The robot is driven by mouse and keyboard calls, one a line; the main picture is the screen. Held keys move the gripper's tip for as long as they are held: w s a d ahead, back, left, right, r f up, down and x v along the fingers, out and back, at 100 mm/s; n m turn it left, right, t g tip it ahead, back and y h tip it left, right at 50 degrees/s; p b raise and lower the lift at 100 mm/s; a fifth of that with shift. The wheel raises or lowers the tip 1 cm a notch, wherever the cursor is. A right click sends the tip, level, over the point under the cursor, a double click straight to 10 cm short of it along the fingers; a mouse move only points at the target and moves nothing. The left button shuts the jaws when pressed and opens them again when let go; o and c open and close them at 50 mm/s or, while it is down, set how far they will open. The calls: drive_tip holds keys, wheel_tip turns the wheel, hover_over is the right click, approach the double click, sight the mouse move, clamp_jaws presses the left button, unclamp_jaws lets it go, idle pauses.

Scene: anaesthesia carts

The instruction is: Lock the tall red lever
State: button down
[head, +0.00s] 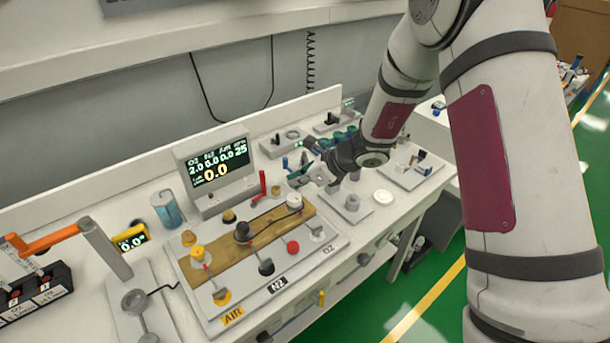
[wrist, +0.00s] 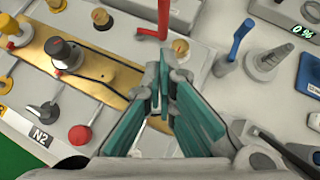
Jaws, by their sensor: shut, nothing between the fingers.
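The tall red lever (head: 263,184) stands upright at the back edge of the gas panel, just right of the display, in the head view. In the wrist view the red lever (wrist: 163,18) shows at the top centre, with a short foot reaching left. A brass knob (wrist: 181,47) sits close to its right. My gripper (wrist: 163,82) is shut and empty, its teal-padded fingers meeting at the tips. The tips appear just below the lever in the wrist view and apart from it. In the head view my gripper (head: 306,178) is right of the lever.
A blue lever (wrist: 240,38) and a grey cone post (wrist: 265,62) stand to the right in the wrist view. The gas panel (head: 330,243) carries several knobs, including a red one (head: 293,247). The display (head: 216,168) stands behind the panel, left of the red lever.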

sight(265, 184)
drive_tip(key=a+f, duration=0.1)
drive_tip(key=w+a, duration=0.1)
drive_tip(key=a, duration=0.1)
drive_tip(key=w+a+f, duration=0.1)
drive_tip(key=shift+w+a+f+p, duration=0.2)
drive_tip(key=shift+w+f+p, duration=0.05)
drive_tip(key=shift+f+p, duration=0.05)
drive_tip(key=shift+w+a, duration=0.5)
drive_tip(key=shift+a, duration=0.2)
drive_tip(key=shift+w, duration=0.1)
drive_tip(key=shift+w+n+b, duration=0.15)
drive_tip(key=shift+n+b, duration=0.15)
drive_tip(key=shift+b, duration=0.2)
